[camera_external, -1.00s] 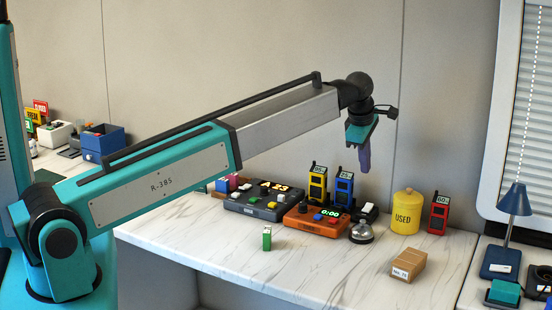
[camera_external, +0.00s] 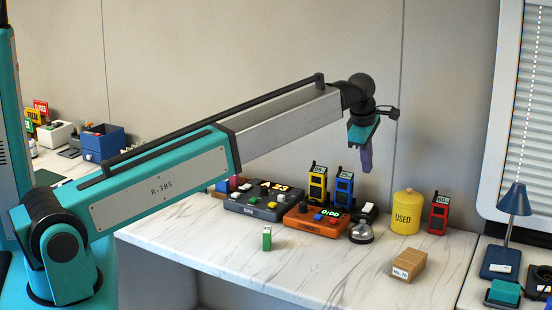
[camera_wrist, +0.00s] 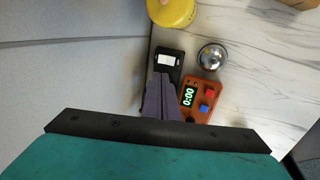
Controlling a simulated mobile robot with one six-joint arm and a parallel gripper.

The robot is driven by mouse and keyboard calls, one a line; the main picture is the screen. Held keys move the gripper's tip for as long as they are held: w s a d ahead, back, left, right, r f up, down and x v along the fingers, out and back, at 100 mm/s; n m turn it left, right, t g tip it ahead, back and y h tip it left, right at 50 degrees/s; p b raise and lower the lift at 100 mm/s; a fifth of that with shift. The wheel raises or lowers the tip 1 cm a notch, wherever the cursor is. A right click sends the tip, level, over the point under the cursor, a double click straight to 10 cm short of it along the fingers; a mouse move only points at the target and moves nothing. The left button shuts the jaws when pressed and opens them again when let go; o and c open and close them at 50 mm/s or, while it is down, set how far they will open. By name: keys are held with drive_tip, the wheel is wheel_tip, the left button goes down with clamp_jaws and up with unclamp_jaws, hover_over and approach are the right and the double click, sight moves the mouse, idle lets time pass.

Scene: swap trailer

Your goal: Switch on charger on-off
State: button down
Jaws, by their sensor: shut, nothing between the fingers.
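A black switch box (camera_external: 369,210) with a white rocker sits at the back of the marble counter, behind the bell. It also shows in the wrist view (camera_wrist: 168,61), its lower part hidden by my fingers; I cannot read its label or tell the rocker's position. An orange box (camera_external: 302,225) with a lit 0:00 display and red and blue buttons is beside it, and also in the wrist view (camera_wrist: 211,87). My gripper (camera_external: 367,169) is shut and empty, purple fingers pointing down, in the air above the switch box. In the wrist view the fingers (camera_wrist: 162,77) overlap the box.
A silver bell (camera_external: 362,234) stands in front of the switch box. A yellow USED canister (camera_external: 406,216) is to its right; yellow and blue handsets (camera_external: 344,190) stand behind and left. A grey console (camera_external: 250,207) is farther left. The front counter is mostly clear, with a cardboard box (camera_external: 408,265).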

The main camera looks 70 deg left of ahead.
sight(370, 204)
drive_tip(key=p+x, duration=0.3)
drive_tip(key=x, duration=1)
drive_tip(key=shift+f, duration=0.1)
drive_tip(key=shift+w+a+f+b, duration=0.2)
drive_tip(key=shift+f+b, duration=0.15)
drive_tip(key=shift+s+r, duration=0.1)
drive_tip(key=shift+r, duration=0.1)
drive_tip(key=shift+s+d, duration=0.1)
drive_tip(key=shift+d, duration=0.1)
